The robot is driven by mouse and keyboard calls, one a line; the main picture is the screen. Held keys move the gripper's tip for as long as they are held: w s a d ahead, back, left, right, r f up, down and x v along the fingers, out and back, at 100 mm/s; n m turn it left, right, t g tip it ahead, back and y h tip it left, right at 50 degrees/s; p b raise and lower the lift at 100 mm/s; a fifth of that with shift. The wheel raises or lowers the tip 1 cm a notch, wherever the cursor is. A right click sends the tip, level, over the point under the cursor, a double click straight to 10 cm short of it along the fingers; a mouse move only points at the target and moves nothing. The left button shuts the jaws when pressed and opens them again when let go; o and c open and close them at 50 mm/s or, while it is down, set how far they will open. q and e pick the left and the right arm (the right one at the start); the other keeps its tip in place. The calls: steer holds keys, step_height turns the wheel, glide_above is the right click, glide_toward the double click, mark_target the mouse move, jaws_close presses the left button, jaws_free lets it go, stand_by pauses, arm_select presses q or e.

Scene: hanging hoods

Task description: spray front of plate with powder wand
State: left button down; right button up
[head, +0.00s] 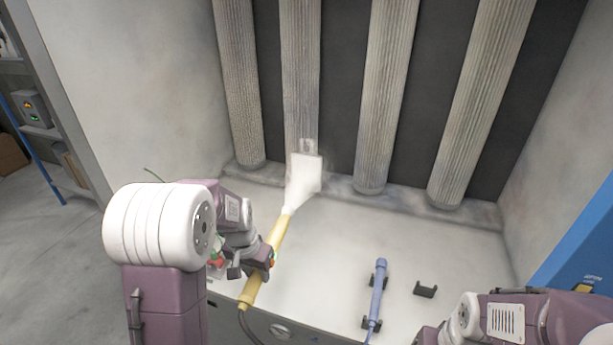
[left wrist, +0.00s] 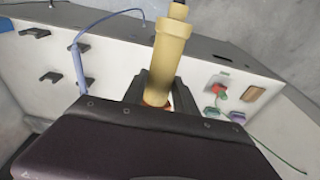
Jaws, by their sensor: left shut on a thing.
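My left gripper (head: 262,262) is shut on the yellow powder wand (head: 281,237), which points up and away toward the back of the booth. In the left wrist view, the wand (left wrist: 169,50) stands between the fingers of the left gripper (left wrist: 158,100). The cloud hides most of the plate. My right arm shows at the lower right; its fingertips are not in view.
A blue wand (head: 377,292) rests in dark holders on the booth floor, with an empty holder (head: 425,290) beside it. Ribbed columns (head: 390,80) line the back. A blue panel (head: 585,245) stands at right. The booth's middle floor is clear.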

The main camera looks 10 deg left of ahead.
arm_select(q)
steer(key=shift+r+p, duration=2.9)
steer(key=shift+r, duration=0.35)
steer(key=shift+f, duration=0.1)
